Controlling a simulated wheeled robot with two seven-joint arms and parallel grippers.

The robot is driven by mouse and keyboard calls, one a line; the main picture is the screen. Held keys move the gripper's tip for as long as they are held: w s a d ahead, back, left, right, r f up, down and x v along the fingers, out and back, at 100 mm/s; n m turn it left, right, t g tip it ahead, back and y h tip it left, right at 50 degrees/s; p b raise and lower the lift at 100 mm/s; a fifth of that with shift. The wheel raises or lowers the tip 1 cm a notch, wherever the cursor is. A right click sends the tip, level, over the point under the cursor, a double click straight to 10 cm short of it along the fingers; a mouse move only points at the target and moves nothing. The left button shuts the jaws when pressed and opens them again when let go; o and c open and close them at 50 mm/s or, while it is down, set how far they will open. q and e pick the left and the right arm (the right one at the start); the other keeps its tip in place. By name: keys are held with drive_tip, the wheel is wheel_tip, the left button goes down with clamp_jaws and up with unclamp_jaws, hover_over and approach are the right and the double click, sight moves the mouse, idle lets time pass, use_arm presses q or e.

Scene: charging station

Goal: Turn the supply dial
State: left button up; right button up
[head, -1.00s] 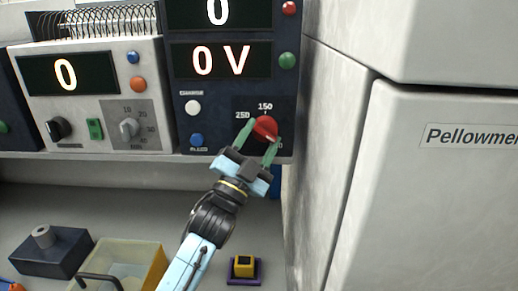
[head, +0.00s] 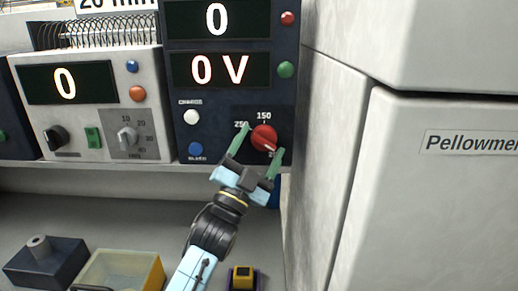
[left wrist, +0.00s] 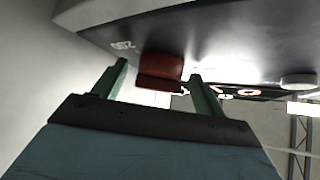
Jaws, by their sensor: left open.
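The red supply dial (head: 264,137) is at the lower right of the dark supply panel. Its scale shows 250 at left and 150 at top; the lower-right label is partly hidden by a finger. The dial's white mark points to the lower right. My left gripper (head: 259,143) is open, with one green finger to the dial's left and the other at its lower right. In the left wrist view the red dial (left wrist: 162,68) shows between the two open fingertips (left wrist: 159,70); contact cannot be told. My right gripper is not in view.
The supply display (head: 221,68) reads 0 V. White (head: 191,117) and blue (head: 195,149) buttons sit left of the dial. A grey cabinet (head: 430,190) stands close at right. Below are a yellow bin (head: 125,270), a dark box (head: 45,262) and a yellow block (head: 242,276).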

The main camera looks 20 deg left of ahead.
use_arm(q)
drive_tip(key=b+v, duration=0.1)
drive_tip(key=v, duration=1.2)
drive_tip(key=shift+f+b, duration=0.2)
drive_tip(key=shift+b, duration=0.1)
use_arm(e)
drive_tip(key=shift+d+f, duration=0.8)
use_arm(q)
drive_tip(key=shift+s, duration=0.1)
